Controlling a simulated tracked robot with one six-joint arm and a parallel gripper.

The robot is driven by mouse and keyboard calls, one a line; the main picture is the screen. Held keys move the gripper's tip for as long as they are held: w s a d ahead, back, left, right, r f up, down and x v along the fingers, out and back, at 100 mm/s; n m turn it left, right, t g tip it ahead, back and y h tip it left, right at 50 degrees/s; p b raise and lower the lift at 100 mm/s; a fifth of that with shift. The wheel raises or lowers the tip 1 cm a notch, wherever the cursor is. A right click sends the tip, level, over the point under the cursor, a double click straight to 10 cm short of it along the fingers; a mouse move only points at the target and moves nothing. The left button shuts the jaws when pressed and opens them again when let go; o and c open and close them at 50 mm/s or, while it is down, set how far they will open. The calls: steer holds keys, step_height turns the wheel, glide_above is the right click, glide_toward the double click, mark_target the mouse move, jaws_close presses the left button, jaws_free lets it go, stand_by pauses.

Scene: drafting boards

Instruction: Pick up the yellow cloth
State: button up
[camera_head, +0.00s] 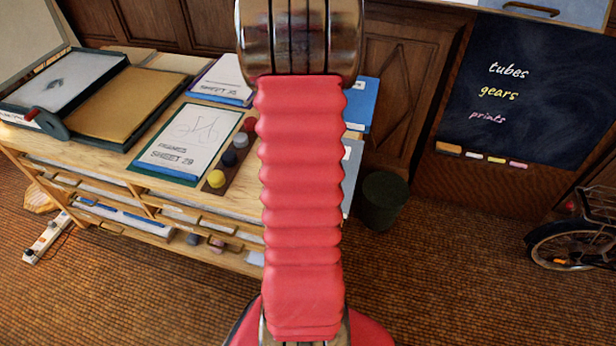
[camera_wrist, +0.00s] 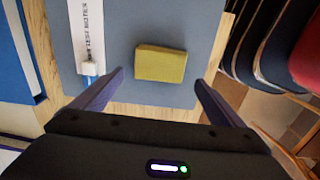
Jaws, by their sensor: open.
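The yellow cloth (camera_wrist: 161,63) shows in the wrist view as a small folded, block-like pad. It lies flat on a grey-blue board (camera_wrist: 207,20). My gripper (camera_wrist: 159,79) is open, its two dark fingers spread to the left and right of the cloth's near side. The jaws are empty, and the picture does not show how high they are above the board. In the head view I cannot see the cloth or my gripper; my red arm covers the middle of the picture.
Dark rounded shapes (camera_wrist: 262,50) stand past the wooden edge at right. In the head view, the drafting table (camera_head: 90,150) holds sheets and a paint-pot tray (camera_head: 231,160); a bin (camera_head: 383,200) stands right.

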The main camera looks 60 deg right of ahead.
steer(key=shift+f, duration=1.8)
steer(key=shift+c, duration=0.5)
steer(key=c, duration=1)
steer(key=shift+r, duration=0.1)
steer(key=shift+c, duration=0.2)
step_height(320, 180, up, 10)
